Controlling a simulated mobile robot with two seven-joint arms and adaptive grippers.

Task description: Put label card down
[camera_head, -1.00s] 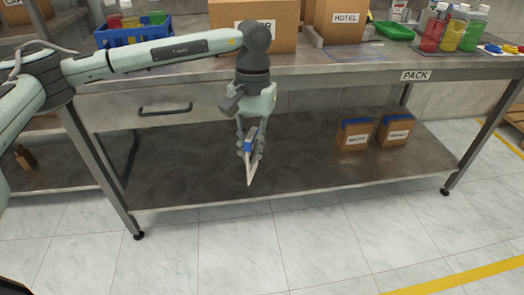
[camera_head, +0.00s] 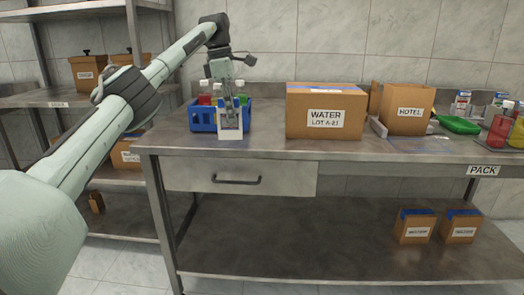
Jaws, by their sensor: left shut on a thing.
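My left gripper (camera_head: 229,102) points down from above and is shut on the card's upper part. The card's lower edge is close to the tabletop (camera_head: 265,137); I cannot tell whether it touches. The card and gripper hide part of the crate. My right gripper is not in view.
A WATER carton (camera_head: 326,112) stands right of the card, with bare tabletop between. A HOTEL carton (camera_head: 403,108), a green tray (camera_head: 458,124) and bottles (camera_head: 498,130) are further right. Two small boxes (camera_head: 414,228) sit on the lower shelf.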

